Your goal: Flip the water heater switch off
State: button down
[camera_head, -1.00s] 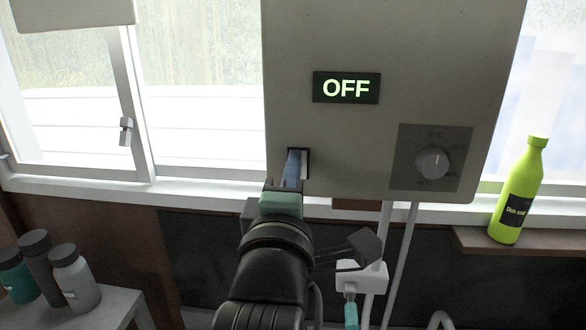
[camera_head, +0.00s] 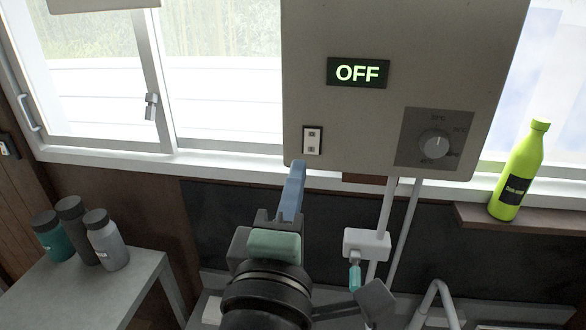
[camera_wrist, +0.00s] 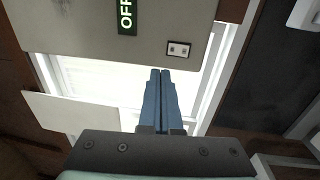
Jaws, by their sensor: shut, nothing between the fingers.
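The water heater (camera_head: 300,60) is a grey box on the wall in front of the window. Its lit display (camera_head: 358,73) reads OFF. The rocker switch (camera_head: 312,141), a small white switch in a dark frame, is at its lower left and shows fully in the head view. The switch also shows in the wrist view (camera_wrist: 178,49). My gripper (camera_head: 297,166) is shut and empty, its blue fingers together. The fingertips are just below and left of the switch in the head view. In the wrist view the fingertips (camera_wrist: 160,72) appear apart from the switch.
A dial (camera_head: 434,146) is on the heater's lower right. Pipes and a white fitting (camera_head: 367,243) hang below. A green bottle (camera_head: 514,175) stands on the right ledge. Several bottles (camera_head: 107,240) stand on the left table (camera_head: 95,290). The window (camera_head: 225,95) is behind.

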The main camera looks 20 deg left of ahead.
jog(key=s+p, duration=0.1)
jog(key=p, duration=0.1)
jog(key=s+d+p, duration=0.1)
jog(key=shift+s+r+p, duration=0.35)
jog(key=shift+r+p, duration=0.05)
jog(key=shift+w+a, duration=0.1)
jog(key=shift+w, duration=0.05)
jog(key=s+d+r+m+t+h+b, duration=0.2)
jog(key=d+r+m+t+b, duration=0.2)
jog(key=d+m+b, duration=0.3)
jog(key=s+d+r+m+t+h+b, duration=0.1)
jog(key=d+r+m+t+h+b, duration=0.2)
jog(key=d+r+m+b, duration=0.3)
jog(key=d+m+t+b, duration=0.1)
jog(key=m+b, duration=0.3)
jog(key=m, duration=0.4)
jog(key=shift+s+d+t, duration=0.2)
jog(key=shift+s+t, duration=0.2)
